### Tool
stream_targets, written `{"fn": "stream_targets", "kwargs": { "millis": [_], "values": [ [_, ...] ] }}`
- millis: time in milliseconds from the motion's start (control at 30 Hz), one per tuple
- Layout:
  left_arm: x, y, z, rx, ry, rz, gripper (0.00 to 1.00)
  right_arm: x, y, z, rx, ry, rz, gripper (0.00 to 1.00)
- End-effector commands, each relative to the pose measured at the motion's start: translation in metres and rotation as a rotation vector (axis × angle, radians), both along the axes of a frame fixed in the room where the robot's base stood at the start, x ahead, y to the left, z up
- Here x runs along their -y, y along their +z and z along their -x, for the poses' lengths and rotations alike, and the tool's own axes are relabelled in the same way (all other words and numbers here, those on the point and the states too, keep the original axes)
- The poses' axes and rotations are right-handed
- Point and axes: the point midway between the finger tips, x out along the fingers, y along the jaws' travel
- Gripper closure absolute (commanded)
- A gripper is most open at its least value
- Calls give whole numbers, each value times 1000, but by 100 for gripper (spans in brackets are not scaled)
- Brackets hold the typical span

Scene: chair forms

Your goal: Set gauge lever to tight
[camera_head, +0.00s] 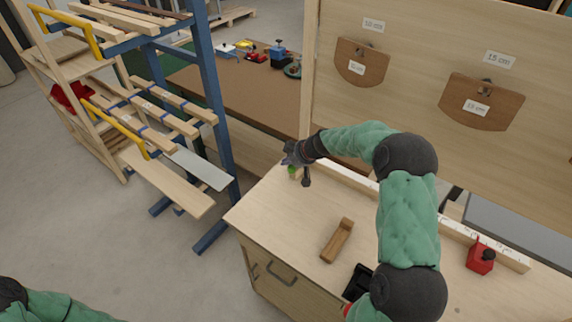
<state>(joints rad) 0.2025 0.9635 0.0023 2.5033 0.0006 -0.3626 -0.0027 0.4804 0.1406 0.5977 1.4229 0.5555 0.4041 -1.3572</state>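My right arm reaches across the wooden workbench (315,215), and its gripper (296,158) is over the bench's far left corner. A small green piece (291,170) shows just under the gripper, at the end of a pale marked rail (350,180). The gripper covers most of this spot, so I cannot tell if its fingers are open or shut, or touch the piece. A red block with a black knob (480,257) sits by the rail at the right. I cannot tell which part is the gauge lever. My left arm shows only at the bottom left; its gripper is out of view.
A wooden block (337,240) and a black tray (357,283) lie on the bench near its front edge. Labelled wooden templates (362,62) hang on the board behind. A blue rack with planks (212,100) stands at the left.

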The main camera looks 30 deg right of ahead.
Motion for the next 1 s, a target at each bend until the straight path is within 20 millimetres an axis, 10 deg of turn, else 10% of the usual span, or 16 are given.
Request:
{"fn": "stream_targets", "kwargs": {
  "millis": [600,1000],
  "values": [
    [0,-89,0,0,0,0,100,14,-6,29,-1,362,0,100],
    [0,-99,0,0,0,0,100,35,-2,50,-2,726,-2,100]
  ]
}}
